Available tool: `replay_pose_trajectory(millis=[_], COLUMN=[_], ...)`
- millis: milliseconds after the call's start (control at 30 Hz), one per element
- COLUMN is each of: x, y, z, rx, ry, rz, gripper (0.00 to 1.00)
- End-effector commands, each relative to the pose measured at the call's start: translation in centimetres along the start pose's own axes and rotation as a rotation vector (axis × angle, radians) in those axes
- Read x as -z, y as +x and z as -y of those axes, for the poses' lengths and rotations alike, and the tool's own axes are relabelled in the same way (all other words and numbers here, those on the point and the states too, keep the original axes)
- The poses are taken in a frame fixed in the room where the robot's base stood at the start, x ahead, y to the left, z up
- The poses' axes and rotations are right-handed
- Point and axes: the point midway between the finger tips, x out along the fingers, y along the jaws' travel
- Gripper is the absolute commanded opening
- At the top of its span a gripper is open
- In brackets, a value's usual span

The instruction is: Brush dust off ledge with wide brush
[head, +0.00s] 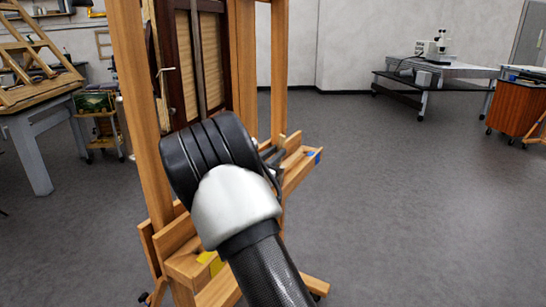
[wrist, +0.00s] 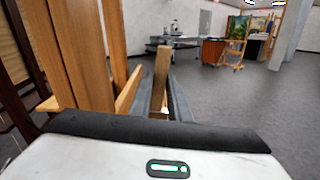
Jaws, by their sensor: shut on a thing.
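A wooden easel (head: 147,110) stands in front of me, and its ledge (head: 300,170) runs out to the right behind my arm. My gripper (head: 272,157) is at the ledge, mostly hidden by my own wrist in the head view. In the wrist view my gripper (wrist: 166,98) is shut on a flat brown wooden piece (wrist: 161,72), which looks like the brush's handle. The bristles are hidden, and I cannot tell whether they touch the ledge. A strip of the ledge (wrist: 128,93) shows just left of the fingers. No dust can be made out.
The easel carries a dark framed panel (head: 180,50) close to my arm. A blue patch (head: 318,156) is at the ledge's right end, and a yellow one (head: 208,260) is low on the easel. Open grey floor (head: 400,200) lies to the right. A microscope table (head: 440,70) stands far back.

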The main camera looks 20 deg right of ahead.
Motion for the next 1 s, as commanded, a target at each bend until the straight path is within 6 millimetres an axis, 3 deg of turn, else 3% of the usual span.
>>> replay_pose_trajectory(millis=[367, 1000], x=[-0.5, -6.9], y=[0.0, 0.2], z=[-0.1, -1.0], rx=[0.0, 0.001], ry=[0.0, 0.001], rz=[-0.002, 0.0], gripper=[0.0, 0.0])
